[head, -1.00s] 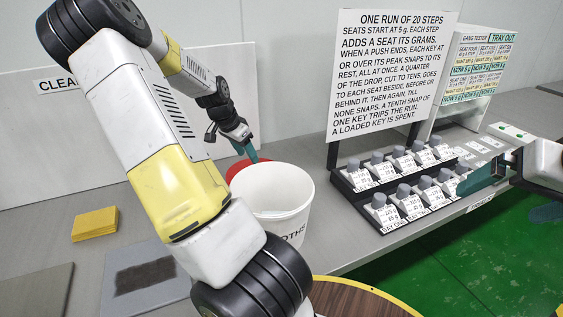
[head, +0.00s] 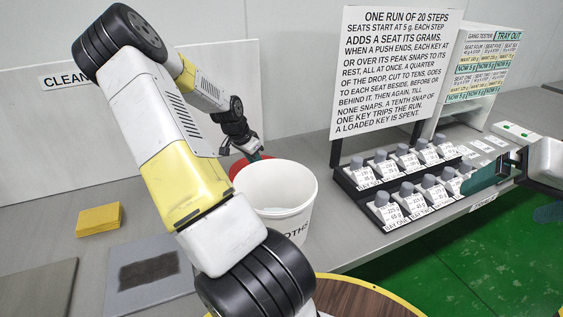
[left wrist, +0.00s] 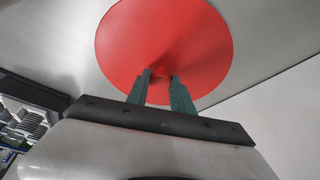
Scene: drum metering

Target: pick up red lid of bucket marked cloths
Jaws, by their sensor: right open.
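The white bucket (head: 275,195) stands open on the bench, with a partly visible label ending in "OTHS". The red lid (head: 238,168) lies behind it, partly hidden by the bucket and my left arm. My left gripper (head: 254,158) is low over the lid. In the left wrist view its two green fingers (left wrist: 161,80) stand a little apart over the red disc (left wrist: 165,35), with a small red knob (left wrist: 161,70) at their tips. I cannot tell whether they grip it. My right gripper (head: 505,198) is open and empty at the right, beside the key rack.
A black rack (head: 362,191) of grey-topped keys stands right of the bucket, below a large text sign (head: 393,75). A round wooden top (head: 350,300) is in front.

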